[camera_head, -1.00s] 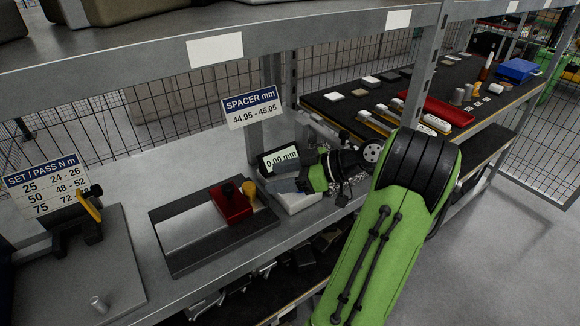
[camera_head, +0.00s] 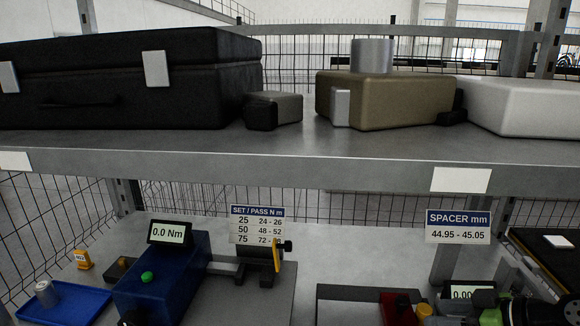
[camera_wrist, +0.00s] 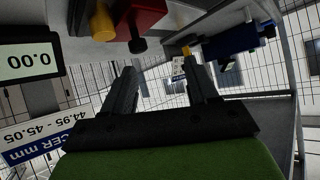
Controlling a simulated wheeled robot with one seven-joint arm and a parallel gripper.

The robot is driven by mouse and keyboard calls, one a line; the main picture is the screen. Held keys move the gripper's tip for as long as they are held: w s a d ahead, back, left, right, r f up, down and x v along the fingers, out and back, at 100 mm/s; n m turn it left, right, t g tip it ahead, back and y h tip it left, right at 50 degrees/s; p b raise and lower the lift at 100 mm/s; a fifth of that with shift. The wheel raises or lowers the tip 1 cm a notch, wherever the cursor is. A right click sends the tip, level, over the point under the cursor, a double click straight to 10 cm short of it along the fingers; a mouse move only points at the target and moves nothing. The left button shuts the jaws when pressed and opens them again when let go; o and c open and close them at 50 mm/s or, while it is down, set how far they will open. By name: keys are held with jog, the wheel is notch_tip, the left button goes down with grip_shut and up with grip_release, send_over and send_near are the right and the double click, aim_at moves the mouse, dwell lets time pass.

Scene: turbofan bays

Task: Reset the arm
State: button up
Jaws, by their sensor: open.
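My gripper (camera_wrist: 160,68) shows in the wrist view with two dark fingers spread apart and nothing between them. In the camera_head view only a green and dark part of my arm shows at the bottom right corner, beside the spacer gauge display (camera_head: 469,292), which it partly covers. The wrist view is upside down. It shows the same display (camera_wrist: 30,53) reading 0.00 at the left, the spacer label (camera_wrist: 70,125) below it, and the red block (camera_wrist: 135,15) with a yellow knob (camera_wrist: 102,22) above the fingers.
The upper shelf (camera_head: 250,150) carries a black case (camera_head: 130,85), a tan case (camera_head: 385,98) and a white case (camera_head: 530,105). Below stand a blue torque tester (camera_head: 165,280), a blue tray (camera_head: 65,303) and the torque label (camera_head: 257,225). A red block (camera_head: 400,305) sits near my arm.

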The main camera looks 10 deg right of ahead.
jog(key=a+r+m+g+h, duration=0.1)
jog(key=a+g+h, duration=0.25)
jog(key=a, duration=1.25)
jog(key=s+a+r+m+h, duration=0.1)
jog(key=s+a+m, duration=0.3)
jog(key=s, duration=0.9)
jog(key=shift+a+h, duration=0.75)
jog(key=shift+h, duration=0.1)
